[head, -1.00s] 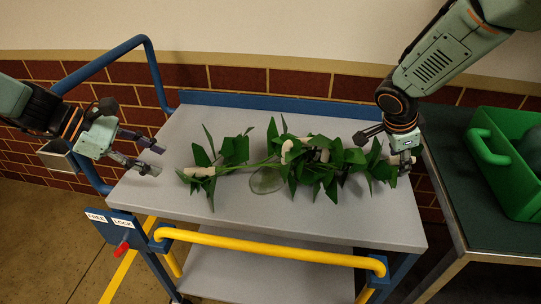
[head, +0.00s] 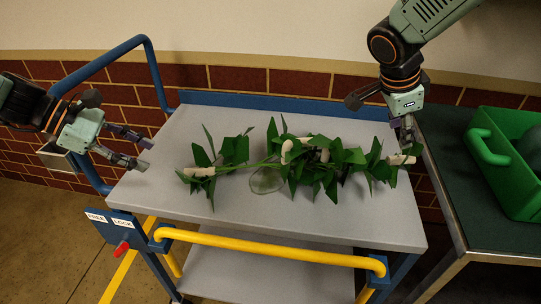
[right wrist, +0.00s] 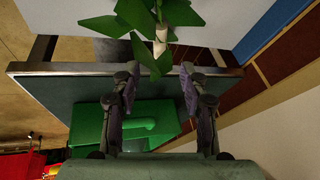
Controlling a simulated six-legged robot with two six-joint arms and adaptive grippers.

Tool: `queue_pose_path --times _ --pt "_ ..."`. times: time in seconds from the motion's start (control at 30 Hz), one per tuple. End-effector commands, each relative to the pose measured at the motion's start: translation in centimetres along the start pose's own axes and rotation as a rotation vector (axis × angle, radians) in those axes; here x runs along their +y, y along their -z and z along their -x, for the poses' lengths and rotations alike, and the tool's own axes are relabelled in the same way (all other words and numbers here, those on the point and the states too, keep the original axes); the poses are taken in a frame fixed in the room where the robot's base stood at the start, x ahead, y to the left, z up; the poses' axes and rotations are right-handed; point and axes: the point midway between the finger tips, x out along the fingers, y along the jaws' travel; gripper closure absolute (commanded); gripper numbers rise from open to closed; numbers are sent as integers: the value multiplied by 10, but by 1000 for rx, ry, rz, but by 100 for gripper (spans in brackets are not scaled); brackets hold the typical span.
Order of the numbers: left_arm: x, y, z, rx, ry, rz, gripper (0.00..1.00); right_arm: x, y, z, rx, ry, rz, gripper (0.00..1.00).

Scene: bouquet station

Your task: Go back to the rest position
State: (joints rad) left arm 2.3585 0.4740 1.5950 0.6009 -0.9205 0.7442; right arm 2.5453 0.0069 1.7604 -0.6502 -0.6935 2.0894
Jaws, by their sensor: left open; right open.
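Leafy green stems (head: 325,170) with pale cream pieces lie across the grey cart top (head: 210,120). My left gripper (head: 142,154) is open and empty by the cart's left edge, apart from the stems. My right gripper (right wrist: 158,83) is open, above the right end of the stems; in the head view its fingers are near the cart's back right corner. In the right wrist view a cream stem end (right wrist: 160,45) with leaves shows beyond the fingertips, with nothing held between them. Whether a right finger touches the cream piece (head: 401,159) is unclear in the head view.
A clear round object (head: 266,181) lies beside the stems. A green crate (head: 490,150) stands on a dark table (head: 455,170) at the right. A blue rail (head: 153,62) rises at the cart's left, a yellow handle (head: 270,248) runs along its front, and a brick wall (head: 235,80) is behind.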

Motion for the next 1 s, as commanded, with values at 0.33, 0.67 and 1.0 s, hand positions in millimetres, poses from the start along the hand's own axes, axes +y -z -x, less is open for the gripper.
queue_pose_path --times 0.33,0.67,1.0 --pt "0 0 0 0 0 0 56 0 0 9 -1 -1 0 56" --pt "1 -3 3 0 0 0 56 -1 2 13 -1 0 -1 56" --pt "12 -43 43 0 0 0 56 -12 23 65 -1 0 -1 56"
